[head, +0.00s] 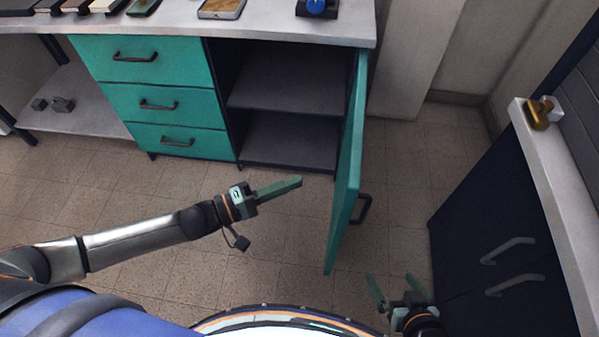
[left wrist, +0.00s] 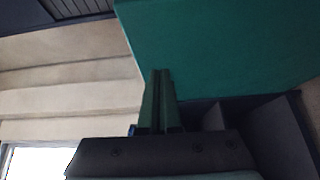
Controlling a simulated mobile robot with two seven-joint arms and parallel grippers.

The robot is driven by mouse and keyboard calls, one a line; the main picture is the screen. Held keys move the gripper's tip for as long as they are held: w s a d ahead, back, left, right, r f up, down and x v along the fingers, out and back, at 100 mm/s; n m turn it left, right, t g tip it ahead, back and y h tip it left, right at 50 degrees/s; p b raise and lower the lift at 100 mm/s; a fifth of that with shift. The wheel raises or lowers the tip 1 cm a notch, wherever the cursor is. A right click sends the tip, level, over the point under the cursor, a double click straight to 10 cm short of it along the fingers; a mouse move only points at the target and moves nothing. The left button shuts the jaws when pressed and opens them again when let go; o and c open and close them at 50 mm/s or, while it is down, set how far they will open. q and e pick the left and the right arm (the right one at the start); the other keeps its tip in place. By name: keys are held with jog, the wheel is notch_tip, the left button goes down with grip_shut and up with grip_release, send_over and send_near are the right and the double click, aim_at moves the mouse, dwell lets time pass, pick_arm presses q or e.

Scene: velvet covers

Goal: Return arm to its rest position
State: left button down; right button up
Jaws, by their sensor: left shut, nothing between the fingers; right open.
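My left gripper (head: 278,187) is stretched out in front of the open cabinet, above the tiled floor. Its fingers are shut together with nothing between them, as the left wrist view (left wrist: 160,100) also shows. A teal cabinet door (head: 349,165) stands swung open just right of the left gripper's tips. The door also fills the upper right of the left wrist view (left wrist: 225,50). In the head view a gap shows between the fingertips and the door. My right gripper (head: 402,287) is low at the lower right, open and empty, right of the door's lower end.
The cabinet's shelves (head: 285,80) look bare. Teal drawers (head: 160,105) beside it are shut. The white worktop (head: 270,27) carries several items, including a blue-knobbed device (head: 316,6). A dark cabinet (head: 500,240) stands at right with a brass object (head: 540,114) on top. Floor (head: 180,180) is clear between.

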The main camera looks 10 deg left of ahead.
pick_arm(q)
jog(key=s+d+v, duration=0.1)
jog(key=v, duration=0.6)
jog(key=shift+r+p, duration=0.15)
jog(key=shift+p, duration=0.2)
pick_arm(e)
jog(key=shift+w+d+r, duration=0.3)
jog(key=shift+w+r, duration=0.1)
jog(key=shift+r, duration=0.15)
pick_arm(q)
jog(key=shift+d, duration=0.1)
jog(key=d+f+m+y, duration=0.2)
jog(key=d+m, duration=0.1)
jog(key=d, duration=0.3)
jog(key=s+a+f+m+g+y, duration=0.3)
jog(key=s+a+f+m+y, duration=0.1)
jog(key=s+f+m+y, duration=0.4)
notch_tip(320, 180, up, 14)
jog(key=a+n+y+p, duration=0.1)
jog(key=a+p, duration=0.1)
jog(key=p, duration=1.5)
jog(key=shift+w+a+f+t, duration=0.15)
jog(key=shift+w+f+t, duration=0.05)
jog(key=shift+t, duration=0.2)
pick_arm(e)
notch_tip(320, 180, up, 13)
jog(key=s+d, duration=0.2)
jog(key=shift+d+f+m+t+h, duration=0.2)
jog(key=shift+d+m+t+h, duration=0.1)
jog(key=shift+d+h, duration=0.1)
